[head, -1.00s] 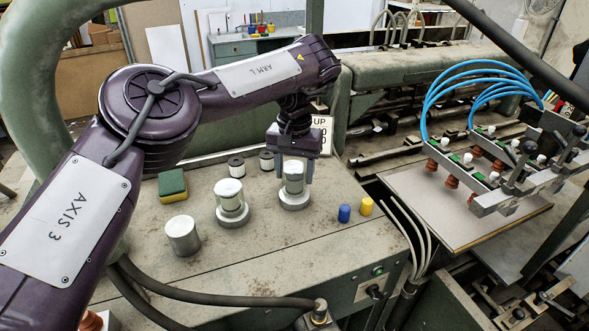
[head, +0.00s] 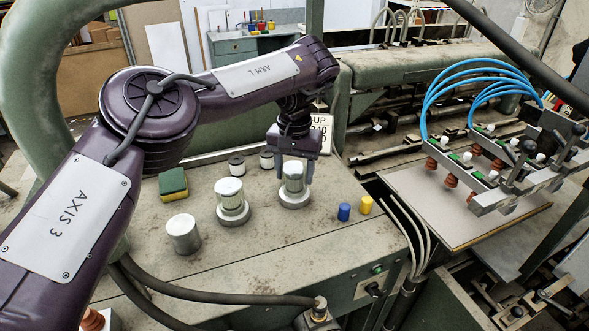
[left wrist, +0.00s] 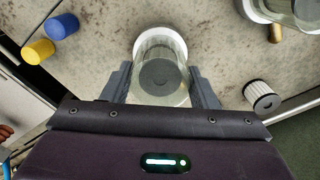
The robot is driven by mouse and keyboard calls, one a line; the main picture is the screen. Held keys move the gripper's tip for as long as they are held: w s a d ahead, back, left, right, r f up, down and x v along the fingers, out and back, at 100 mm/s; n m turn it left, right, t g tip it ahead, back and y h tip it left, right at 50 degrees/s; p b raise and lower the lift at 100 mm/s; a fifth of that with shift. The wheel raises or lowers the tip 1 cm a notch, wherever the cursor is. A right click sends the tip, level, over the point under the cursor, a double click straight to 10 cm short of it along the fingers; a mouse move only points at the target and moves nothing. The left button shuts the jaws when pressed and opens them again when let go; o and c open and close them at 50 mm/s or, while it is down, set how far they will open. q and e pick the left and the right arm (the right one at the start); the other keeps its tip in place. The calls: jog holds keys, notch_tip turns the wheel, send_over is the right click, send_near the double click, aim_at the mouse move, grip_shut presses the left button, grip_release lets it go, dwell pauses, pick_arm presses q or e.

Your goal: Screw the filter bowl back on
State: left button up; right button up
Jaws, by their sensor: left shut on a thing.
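My left gripper (head: 294,174) points down and is shut on a clear filter bowl (head: 293,183) with a metallic top. The bowl stands upright on a pale round base (head: 294,201) on the bench. In the left wrist view the fingers (left wrist: 162,88) lie on both sides of the clear bowl (left wrist: 160,55), with a dark disc showing inside it. A second, similar bowl (head: 230,192) stands on its own round base to the left. I cannot see thread engagement. My right gripper is not in view.
A green-yellow sponge (head: 173,185) lies at the left. Suction cups (head: 451,179) hang over a board (head: 420,200).

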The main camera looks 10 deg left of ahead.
pick_arm(q)
jog(key=o, duration=0.9)
jog(key=shift+o, duration=0.8)
